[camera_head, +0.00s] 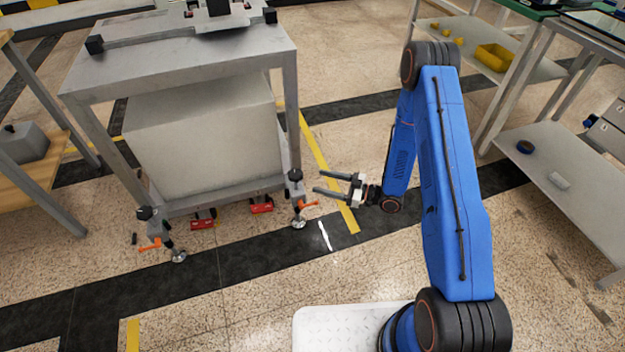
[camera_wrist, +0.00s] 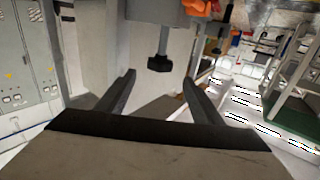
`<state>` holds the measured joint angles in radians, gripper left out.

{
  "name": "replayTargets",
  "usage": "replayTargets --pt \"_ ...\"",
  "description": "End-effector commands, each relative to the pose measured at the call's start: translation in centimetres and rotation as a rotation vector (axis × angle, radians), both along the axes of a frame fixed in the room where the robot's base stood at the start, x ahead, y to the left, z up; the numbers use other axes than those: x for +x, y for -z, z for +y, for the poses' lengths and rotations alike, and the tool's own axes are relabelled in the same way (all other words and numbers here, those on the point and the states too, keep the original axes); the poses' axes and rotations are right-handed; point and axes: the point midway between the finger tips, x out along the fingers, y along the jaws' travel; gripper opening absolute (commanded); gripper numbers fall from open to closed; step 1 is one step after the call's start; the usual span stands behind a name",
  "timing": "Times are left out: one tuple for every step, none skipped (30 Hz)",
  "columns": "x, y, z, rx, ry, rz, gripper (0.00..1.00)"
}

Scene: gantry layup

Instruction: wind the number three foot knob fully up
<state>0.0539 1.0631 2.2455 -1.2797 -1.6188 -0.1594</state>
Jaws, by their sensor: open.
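Two levelling feet show under the front of the grey cart (camera_head: 185,70) in the head view, each with a dark knob on top, an orange lever and a round pad on the floor. The right foot's knob (camera_head: 294,175) is nearest my gripper (camera_head: 318,181); the left foot's knob (camera_head: 144,212) is farther off. I see no number on either. My gripper is open and empty, just right of the right foot, fingers pointing left. In the wrist view, a black knob (camera_wrist: 160,64) on a metal rod shows just beyond and between the open fingertips (camera_wrist: 160,77), apparently untouched.
Red blocks (camera_head: 261,204) sit under the cart between the feet. A wooden bench (camera_head: 35,170) stands left. A shelf rack (camera_head: 560,180) stands right of my arm.

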Motion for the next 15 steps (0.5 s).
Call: replayTargets --pt "-0.2 0.0 -0.7 0.000 0.002 0.000 0.61" --pt "-0.3 0.0 -1.0 0.000 0.002 0.000 0.61" --pt "-0.4 0.0 -1.3 0.000 0.002 0.000 0.61" --pt "-0.5 0.0 -1.5 0.000 0.001 0.000 0.61" --pt "-0.6 0.0 -1.7 0.000 0.001 0.000 0.61" --pt "-0.7 0.0 -1.9 0.000 0.000 0.000 0.61" --pt "-0.7 0.0 -2.0 0.000 0.000 0.000 0.61" --pt "-0.8 0.0 -2.1 0.000 0.000 0.000 0.61" --pt "-0.8 0.0 -2.2 0.000 0.000 0.000 0.61" --pt "-0.8 0.0 -2.3 0.000 0.000 0.000 0.61" --pt "-0.8 0.0 -2.3 0.000 0.000 0.000 0.61" --pt "-0.8 0.0 -2.3 0.000 0.000 0.000 0.61" --pt "-0.8 0.0 -2.3 0.000 0.000 0.000 0.61" --pt "-0.8 0.0 -2.3 0.000 0.000 0.000 0.61" --pt "-0.8 0.0 -2.3 0.000 -0.001 0.000 0.61"
